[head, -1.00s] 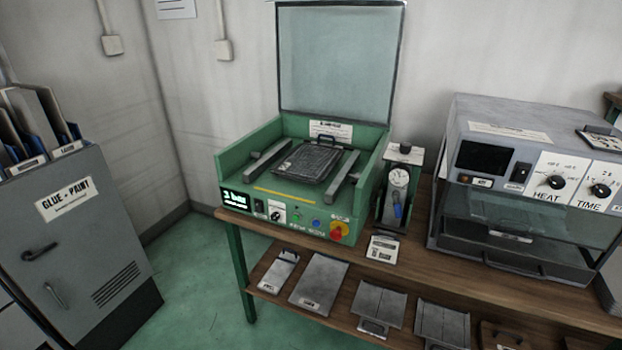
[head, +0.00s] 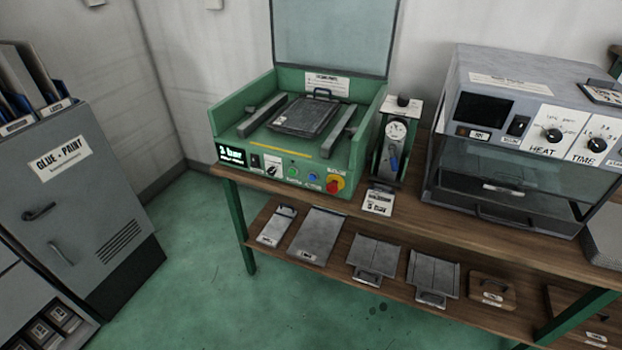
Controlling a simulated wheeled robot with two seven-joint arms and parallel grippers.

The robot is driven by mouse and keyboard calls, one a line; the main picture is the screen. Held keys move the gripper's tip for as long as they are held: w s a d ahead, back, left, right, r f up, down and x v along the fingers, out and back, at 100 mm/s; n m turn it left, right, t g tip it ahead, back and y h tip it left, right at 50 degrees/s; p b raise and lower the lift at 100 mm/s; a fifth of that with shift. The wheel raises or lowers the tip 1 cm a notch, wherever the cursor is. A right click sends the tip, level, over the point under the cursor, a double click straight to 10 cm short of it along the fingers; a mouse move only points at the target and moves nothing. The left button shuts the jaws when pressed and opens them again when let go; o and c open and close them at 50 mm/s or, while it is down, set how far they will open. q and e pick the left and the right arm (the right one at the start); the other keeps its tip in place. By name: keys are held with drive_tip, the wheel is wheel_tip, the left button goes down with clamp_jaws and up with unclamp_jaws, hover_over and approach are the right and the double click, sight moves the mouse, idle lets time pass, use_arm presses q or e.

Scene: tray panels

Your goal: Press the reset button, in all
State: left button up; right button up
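A green machine (head: 225,122) with its clear lid (head: 330,38) raised stands at the left end of the wooden bench. Its front panel carries a lit display (head: 231,154) reading "3 bar", a dark switch (head: 254,161) and a white-plated rotary knob (head: 272,165). To their right are a green button (head: 293,171), a blue button (head: 312,176) and a red knob on yellow (head: 334,183). The small labels are too blurred to tell which is the reset button. A dark tray panel (head: 300,117) with a handle lies inside the machine. Neither gripper is in view.
A pressure gauge unit (head: 396,130) stands right of the machine, with a card (head: 378,202) before it. A grey HEAT and TIME oven (head: 545,95) is farther right. Several panels lie on the lower shelf (head: 340,250). A grey cabinet (head: 75,200) stands left; green floor between is clear.

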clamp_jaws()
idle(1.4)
